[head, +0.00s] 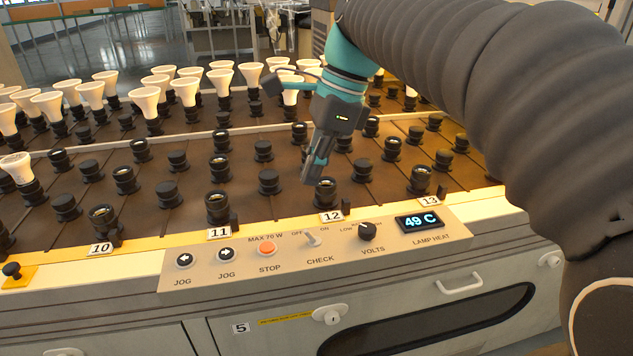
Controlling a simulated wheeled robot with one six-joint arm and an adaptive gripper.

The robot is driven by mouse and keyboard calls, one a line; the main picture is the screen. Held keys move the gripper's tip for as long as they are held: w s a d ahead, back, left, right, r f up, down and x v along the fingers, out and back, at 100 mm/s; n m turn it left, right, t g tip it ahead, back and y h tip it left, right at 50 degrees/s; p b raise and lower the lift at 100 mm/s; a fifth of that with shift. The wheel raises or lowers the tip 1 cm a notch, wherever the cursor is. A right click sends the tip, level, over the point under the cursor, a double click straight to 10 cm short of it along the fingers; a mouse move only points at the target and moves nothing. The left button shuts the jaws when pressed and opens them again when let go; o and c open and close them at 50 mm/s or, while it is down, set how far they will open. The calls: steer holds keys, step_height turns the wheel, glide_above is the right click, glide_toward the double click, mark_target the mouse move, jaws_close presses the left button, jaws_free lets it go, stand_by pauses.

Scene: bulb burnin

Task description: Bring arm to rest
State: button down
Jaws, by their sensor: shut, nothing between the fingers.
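My gripper (311,178) is in the head view, pointing down with its fingers together and nothing between them. It hangs above the front part of the brown socket deck (290,207), just behind the socket near label 12 (332,216). I cannot tell whether its tips touch anything. My arm, in a dark ribbed sleeve, reaches in from the upper right and hides the right part of the deck.
The control panel (443,243) in front has jog buttons, an orange stop button (267,249), a check switch (312,239), a volts knob (367,231) and a display (420,221) reading 49 C. Several white bulbs (184,91) stand in sockets at the back left.

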steer(key=shift+a+r, duration=0.15)
steer(key=shift+r, duration=0.4)
steer(key=s+d+f+n+t+h, duration=0.1)
steer(key=s+d+f+n+t, duration=0.2)
steer(key=s+d+f+n, duration=0.3)
steer(key=s+d+f+n+t+h, duration=0.2)
steer(key=s+d+f+n, duration=0.4)
steer(key=f+n, duration=0.4)
steer(key=shift+s+f+t+h, duration=0.3)
steer(key=shift+s+t, duration=0.3)
steer(key=shift+s, duration=0.3)
